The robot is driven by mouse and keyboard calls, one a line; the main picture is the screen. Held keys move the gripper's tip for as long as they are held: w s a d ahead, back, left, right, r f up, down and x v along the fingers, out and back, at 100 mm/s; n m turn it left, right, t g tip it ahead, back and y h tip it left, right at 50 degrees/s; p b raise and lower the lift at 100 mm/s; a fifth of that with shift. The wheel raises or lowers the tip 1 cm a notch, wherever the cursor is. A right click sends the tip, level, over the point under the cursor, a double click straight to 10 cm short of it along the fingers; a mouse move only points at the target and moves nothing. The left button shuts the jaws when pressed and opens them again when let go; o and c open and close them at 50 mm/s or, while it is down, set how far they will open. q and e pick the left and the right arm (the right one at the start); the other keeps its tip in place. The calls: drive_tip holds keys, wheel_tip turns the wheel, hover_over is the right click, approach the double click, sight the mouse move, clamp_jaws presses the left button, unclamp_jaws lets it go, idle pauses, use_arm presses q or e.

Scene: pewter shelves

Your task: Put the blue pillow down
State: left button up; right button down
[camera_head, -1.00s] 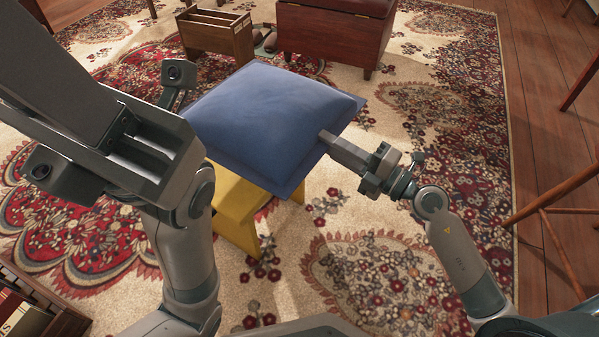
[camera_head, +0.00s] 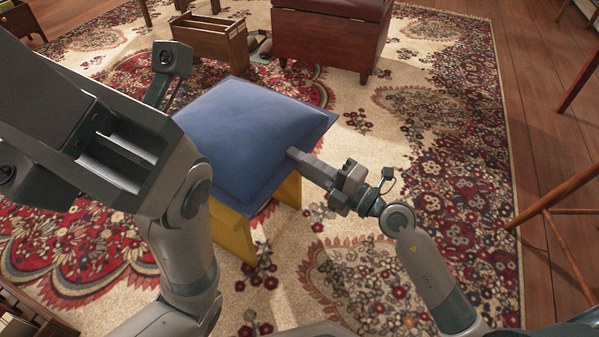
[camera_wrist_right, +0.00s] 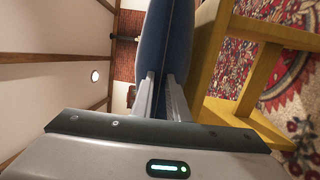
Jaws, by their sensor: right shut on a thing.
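The blue pillow (camera_head: 250,140) lies nearly flat over a yellow stool (camera_head: 232,232) in the head view, covering most of its top. My right gripper (camera_head: 292,154) is shut on the pillow's right edge. In the right wrist view the fingers (camera_wrist_right: 162,98) pinch the pillow (camera_wrist_right: 165,45), and the stool (camera_wrist_right: 222,60) stands close beside it. Whether the pillow's whole underside touches the stool is hidden. My left arm crosses the left of the head view, in front of the pillow's left side; its fingertips are not seen.
A wooden rack (camera_head: 213,40) and a dark red chest (camera_head: 330,38) stand behind the pillow. A wooden chair (camera_head: 560,215) is at the right edge. A box of books (camera_head: 25,322) is at lower left. The patterned rug (camera_head: 400,150) is open to the right.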

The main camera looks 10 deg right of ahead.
drive_tip(key=shift+f+b, duration=1.4)
drive_tip(key=shift+f, duration=0.3)
drive_tip(key=c, duration=1.7)
unclamp_jaws()
drive_tip(key=shift+v, duration=3.75)
